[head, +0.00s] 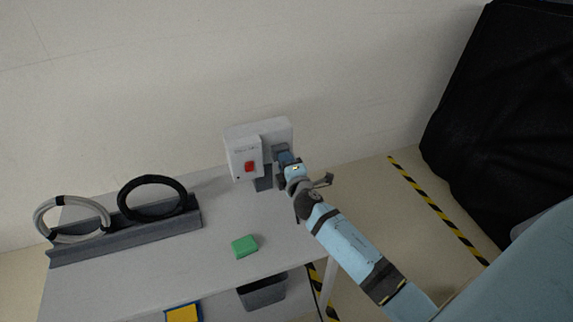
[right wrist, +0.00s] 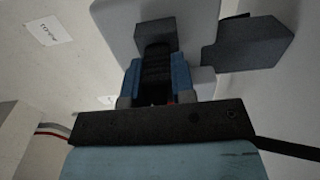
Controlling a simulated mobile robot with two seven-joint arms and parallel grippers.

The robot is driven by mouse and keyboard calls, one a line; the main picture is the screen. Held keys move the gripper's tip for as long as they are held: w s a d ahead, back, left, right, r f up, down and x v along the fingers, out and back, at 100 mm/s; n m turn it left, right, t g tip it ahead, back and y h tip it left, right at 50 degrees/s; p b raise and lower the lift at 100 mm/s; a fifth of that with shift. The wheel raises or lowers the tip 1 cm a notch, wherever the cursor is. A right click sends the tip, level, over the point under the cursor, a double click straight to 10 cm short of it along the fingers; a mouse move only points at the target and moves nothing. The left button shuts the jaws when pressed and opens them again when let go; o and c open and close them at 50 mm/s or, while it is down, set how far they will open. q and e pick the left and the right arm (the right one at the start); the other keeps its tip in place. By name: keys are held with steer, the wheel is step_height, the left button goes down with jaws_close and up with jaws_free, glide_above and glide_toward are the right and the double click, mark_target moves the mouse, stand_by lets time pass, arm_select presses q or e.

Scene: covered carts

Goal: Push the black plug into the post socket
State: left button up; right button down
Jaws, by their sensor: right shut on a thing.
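The black plug (right wrist: 157,72) is between the blue fingers of my right gripper (right wrist: 157,85) in the right wrist view. The gripper is shut on it. The plug's front end meets a dark grey block, which looks like the socket (right wrist: 155,33), on the pale housing. I cannot tell how deep it sits. In the head view my right gripper (head: 286,160) is at the right part of the white post box (head: 278,130), and hides the plug there. My left gripper is not in view.
A red switch (head: 249,167) is on the box's front. A grey table (head: 200,250) holds a green block (head: 245,246) and a rack (head: 130,236) with a black cable coil (head: 122,198) and a grey coil (head: 42,222). A black-covered cart (head: 500,110) stands right.

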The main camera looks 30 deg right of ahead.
steer(key=shift+w, duration=0.25)
steer(key=c, duration=0.9)
jaws_free()
steer(key=shift+o, duration=0.2)
steer(key=b+v, duration=0.2)
steer(key=v, duration=1.1)
steer(key=shift+s, duration=0.4)
steer(key=shift+a, duration=0.1)
